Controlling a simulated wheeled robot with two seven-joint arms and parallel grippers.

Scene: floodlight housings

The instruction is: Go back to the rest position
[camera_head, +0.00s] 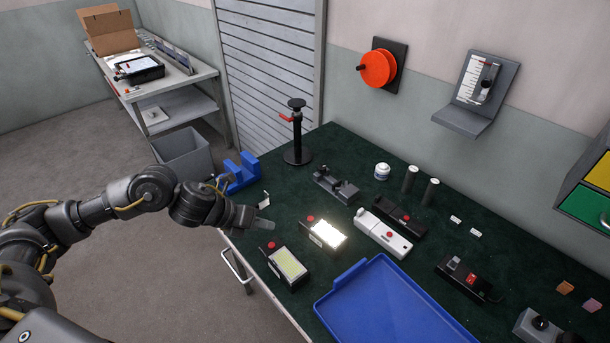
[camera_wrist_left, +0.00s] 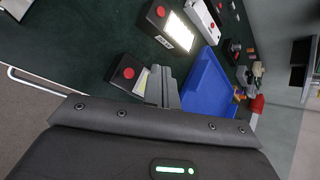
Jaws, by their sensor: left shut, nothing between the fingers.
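My left gripper (camera_head: 262,225) reaches in from the left over the near left edge of the green workbench (camera_head: 285,205). It is shut and empty, and its closed fingers (camera_wrist_left: 166,88) show in the left wrist view. A floodlight housing (camera_head: 286,264) with a pale panel and a red button lies on the bench just in front of it; the fingers partly cover that housing (camera_wrist_left: 128,73) in the left wrist view. A second housing (camera_head: 326,234) glows brightly to its right. My right gripper is not in either view.
A blue tray (camera_head: 385,305) lies at the bench's front. A black post (camera_head: 297,135), a blue holder (camera_head: 238,172) and a grey fixture (camera_head: 335,187) stand at the back left. White (camera_head: 383,234) and black (camera_head: 400,215) devices lie mid-bench. A grey bin (camera_head: 182,153) stands on the floor.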

